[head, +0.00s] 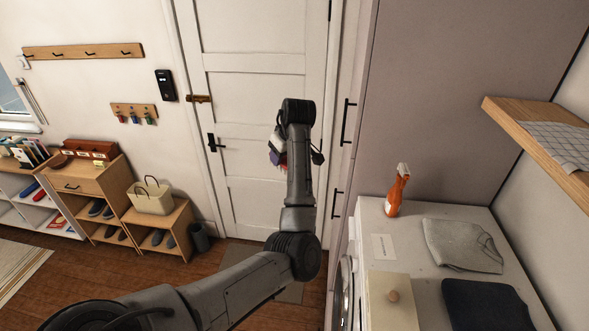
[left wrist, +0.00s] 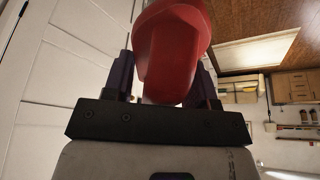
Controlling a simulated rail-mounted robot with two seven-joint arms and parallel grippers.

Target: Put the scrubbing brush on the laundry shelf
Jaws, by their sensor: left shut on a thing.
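My left gripper (head: 277,155) is raised in front of the white door in the head view, mostly hidden behind its own wrist. In the left wrist view its two fingers (left wrist: 167,80) are shut on a red thing, seemingly the scrubbing brush (left wrist: 172,48). Only its smooth red body shows there; bristles cannot be made out. In the head view just a small red bit shows by the fingers. The wooden laundry shelf (head: 508,118) is on the wall at the upper right, well to the right of the gripper. A folded checked cloth (head: 560,143) lies on it. My right gripper is not in view.
Below the shelf is a white worktop (head: 405,238) with an orange spray bottle (head: 397,192), a grey folded garment (head: 461,245), a dark folded cloth (head: 487,304) and a box with a knob (head: 391,312). A tall cabinet (head: 440,90) stands between the door and the shelf.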

